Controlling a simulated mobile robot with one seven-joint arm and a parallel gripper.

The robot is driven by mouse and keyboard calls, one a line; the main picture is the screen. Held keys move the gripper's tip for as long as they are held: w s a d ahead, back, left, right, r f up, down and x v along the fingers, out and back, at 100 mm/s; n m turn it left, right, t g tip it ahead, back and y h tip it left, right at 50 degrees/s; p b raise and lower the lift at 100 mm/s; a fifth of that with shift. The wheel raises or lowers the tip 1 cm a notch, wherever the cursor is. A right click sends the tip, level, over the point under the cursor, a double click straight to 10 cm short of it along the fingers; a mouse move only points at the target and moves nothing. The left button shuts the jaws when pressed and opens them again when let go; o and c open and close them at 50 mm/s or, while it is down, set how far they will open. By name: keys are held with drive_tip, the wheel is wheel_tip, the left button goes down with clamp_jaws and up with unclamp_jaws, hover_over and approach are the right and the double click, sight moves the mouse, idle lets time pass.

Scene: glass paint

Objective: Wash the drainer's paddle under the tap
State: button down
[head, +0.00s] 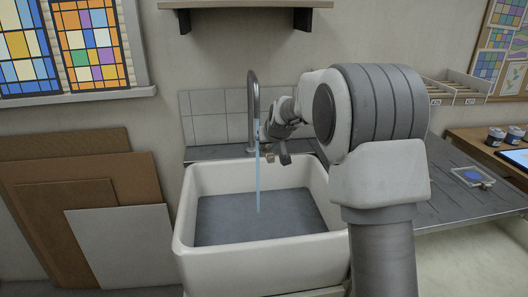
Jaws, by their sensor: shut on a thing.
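My gripper (276,158) is at the tap, just right of the running water and above the back of the sink. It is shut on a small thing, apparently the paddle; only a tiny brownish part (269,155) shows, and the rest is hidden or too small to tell. The grey curved tap (253,90) is running. Its thin stream of water (258,185) falls into the white sink (262,262). Whether the stream touches the held thing, I cannot tell. The grey drainer (440,205) lies right of the sink, partly behind my arm.
A clear plate with a blue patch (472,177) lies on the drainer. Small jars (495,137) and a tablet (516,157) stand on a wooden table at the right. Boards (125,245) lean against the wall at left. A shelf (245,5) hangs above the tap.

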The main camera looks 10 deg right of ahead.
drive_tip(key=shift+s+a, duration=0.3)
drive_tip(key=shift+a, duration=0.05)
drive_tip(key=shift+w+d, duration=0.1)
drive_tip(key=shift+d, duration=0.05)
drive_tip(key=shift+w+d, duration=0.3)
drive_tip(key=shift+d, duration=0.05)
drive_tip(key=shift+s+d+f+b, duration=0.15)
drive_tip(key=shift+s+d+b, duration=0.3)
drive_tip(key=shift+b, duration=0.35)
drive_tip(key=s+d+b, duration=0.4)
drive_tip(key=s+b, duration=0.1)
drive_tip(key=shift+d, duration=0.25)
idle(1.0)
drive_tip(key=s+d+r+b, duration=0.1)
drive_tip(key=s+d+r, duration=0.2)
drive_tip(key=r, duration=0.1)
drive_tip(key=shift+s+d+r, duration=0.15)
drive_tip(key=shift+s+d, duration=0.1)
drive_tip(key=shift+s, duration=0.05)
